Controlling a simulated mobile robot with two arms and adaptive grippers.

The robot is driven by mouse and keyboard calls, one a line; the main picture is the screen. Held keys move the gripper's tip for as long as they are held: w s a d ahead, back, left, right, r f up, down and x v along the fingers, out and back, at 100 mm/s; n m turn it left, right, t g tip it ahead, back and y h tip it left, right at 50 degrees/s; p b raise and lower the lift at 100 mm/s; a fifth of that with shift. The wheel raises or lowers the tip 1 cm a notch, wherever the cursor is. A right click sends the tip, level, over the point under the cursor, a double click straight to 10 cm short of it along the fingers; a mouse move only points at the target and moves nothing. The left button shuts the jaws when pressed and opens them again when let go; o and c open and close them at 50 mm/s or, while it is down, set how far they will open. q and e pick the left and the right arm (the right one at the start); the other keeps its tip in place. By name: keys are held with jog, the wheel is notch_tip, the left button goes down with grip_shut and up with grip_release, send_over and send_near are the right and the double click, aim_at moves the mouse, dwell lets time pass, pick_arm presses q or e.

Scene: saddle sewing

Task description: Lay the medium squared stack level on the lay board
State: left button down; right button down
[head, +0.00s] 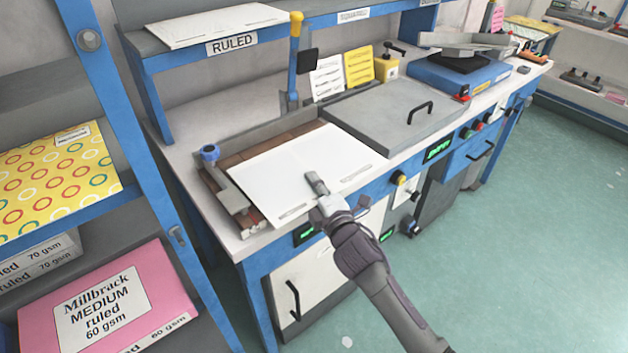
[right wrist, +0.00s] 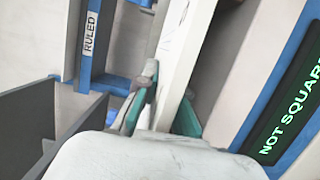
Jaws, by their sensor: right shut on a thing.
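The white paper stack (head: 300,165) lies over the brown lay board (head: 228,161), with its front part reaching past the board's front edge. Small printed labels show at its edges; they are too small to read. My right gripper (head: 317,184) is shut on the stack's front edge. In the right wrist view, its teal-padded fingers (right wrist: 158,105) clamp the stack (right wrist: 185,55), seen edge-on. I cannot tell whether the stack's underside touches the board. Brown board shows along the back and left. My left gripper is not in view.
A grey lay-board wall and a blue-knobbed clamp (head: 210,153) stand at the left. A grey lid (head: 395,112) with a black handle is to the right. A display (right wrist: 285,120) reads "NOT SQUAR", cut off. A shelf with a pink Millbrack medium ruled pack (head: 110,300) stands at left.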

jog(key=shift+f, duration=0.3)
